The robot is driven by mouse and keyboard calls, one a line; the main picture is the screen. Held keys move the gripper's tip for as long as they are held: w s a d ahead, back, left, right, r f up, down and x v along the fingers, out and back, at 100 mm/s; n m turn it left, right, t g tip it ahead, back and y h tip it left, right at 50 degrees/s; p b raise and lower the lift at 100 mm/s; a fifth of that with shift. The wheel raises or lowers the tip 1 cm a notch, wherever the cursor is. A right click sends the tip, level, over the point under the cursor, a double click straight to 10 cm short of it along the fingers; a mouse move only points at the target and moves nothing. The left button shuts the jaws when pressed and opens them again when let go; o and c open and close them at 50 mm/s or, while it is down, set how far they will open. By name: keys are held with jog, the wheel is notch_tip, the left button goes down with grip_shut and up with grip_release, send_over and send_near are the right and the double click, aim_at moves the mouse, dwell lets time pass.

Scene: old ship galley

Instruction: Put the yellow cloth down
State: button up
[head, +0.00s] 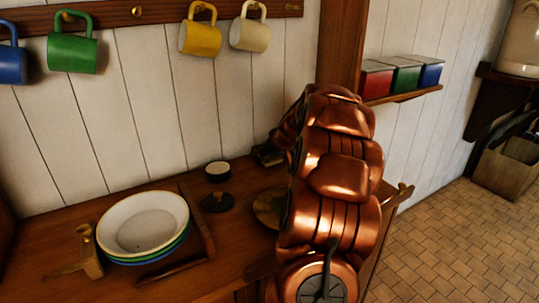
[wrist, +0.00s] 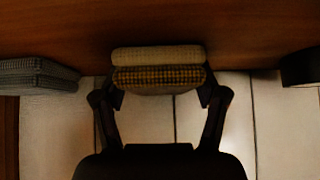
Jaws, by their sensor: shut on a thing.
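In the wrist view, the yellow cloth (wrist: 158,78) is a small folded block with a dark check pattern. My gripper (wrist: 160,95) has one finger at each side of it and is shut on it. A paler beige folded layer (wrist: 157,55) lies against the cloth; I cannot tell if it is part of the same cloth. The cloth is close to the brown wooden surface (wrist: 240,30); whether it touches is unclear. In the head view my copper-coloured arm hides the gripper and cloth.
A grey checked folded cloth (wrist: 36,75) lies left in the wrist view; a dark object (wrist: 302,67) is at right. On the wooden counter (head: 130,283) are stacked bowls (head: 143,222), a small pot (head: 217,171) and a dark lid (head: 217,203). Mugs hang above.

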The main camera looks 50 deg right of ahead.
jog(key=shift+f+b, duration=0.55)
jog(key=shift+b, duration=0.05)
jog(key=o, duration=1.6)
jog(key=shift+f, duration=0.1)
jog(key=shift+c, duration=0.2)
jog(key=shift+r+p, duration=0.6)
jog(key=shift+r, duration=0.05)
jog(key=b+v, duration=0.1)
jog(key=v, duration=1.1)
